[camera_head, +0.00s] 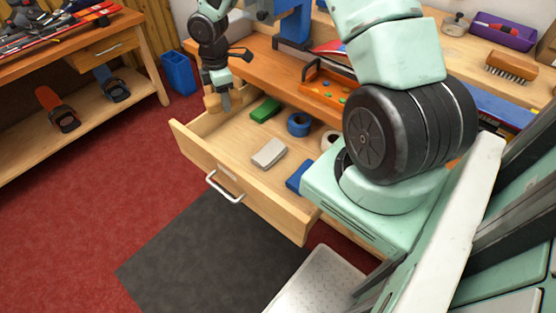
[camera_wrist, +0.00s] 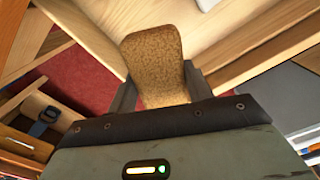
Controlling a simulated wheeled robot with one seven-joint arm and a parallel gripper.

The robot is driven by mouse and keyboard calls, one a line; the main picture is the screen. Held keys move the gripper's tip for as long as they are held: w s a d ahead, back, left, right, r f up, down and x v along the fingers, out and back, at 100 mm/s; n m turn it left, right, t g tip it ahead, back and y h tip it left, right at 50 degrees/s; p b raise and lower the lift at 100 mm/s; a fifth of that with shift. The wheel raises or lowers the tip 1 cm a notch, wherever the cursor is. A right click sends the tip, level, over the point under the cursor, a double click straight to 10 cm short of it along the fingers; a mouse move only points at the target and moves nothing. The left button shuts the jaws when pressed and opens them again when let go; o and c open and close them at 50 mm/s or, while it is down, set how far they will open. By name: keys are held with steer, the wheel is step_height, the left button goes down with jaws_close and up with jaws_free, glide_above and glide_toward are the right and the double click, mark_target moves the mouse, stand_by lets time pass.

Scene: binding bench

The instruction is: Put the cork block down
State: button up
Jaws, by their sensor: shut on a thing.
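The cork block (camera_wrist: 152,58) is tan and speckled, with rounded corners, and stands out between my gripper's fingers in the wrist view. My gripper (camera_wrist: 160,92) is shut on it. In the head view my gripper (camera_head: 226,101) points down at the far left corner of the open drawer (camera_head: 206,167), and the cork block (camera_head: 211,102) shows beside the fingers. I cannot tell whether the block touches the drawer's side wall or hangs above it.
The drawer holds a green block (camera_head: 265,109), a blue tape roll (camera_head: 299,124), a pale grey block (camera_head: 269,153) and a blue block (camera_head: 298,177). Bare drawer floor shows between them. An orange tray (camera_head: 324,91) lies on the bench. A blue bin (camera_head: 179,72) stands on the floor.

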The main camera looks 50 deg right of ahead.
mark_target(235, 140)
steer(key=f+n+b, duration=0.1)
steer(key=f, duration=0.4)
steer(key=d+f+n+b, duration=0.1)
steer(key=f+n, duration=0.1)
steer(key=f, duration=0.4)
steer(key=d+f+n+b, duration=0.1)
steer(key=f+n, duration=0.1)
steer(key=f, duration=0.3)
steer(key=shift+w+f, duration=0.25)
steer(key=shift+f, duration=0.05)
steer(key=shift+f, duration=0.1)
steer(key=o, duration=1)
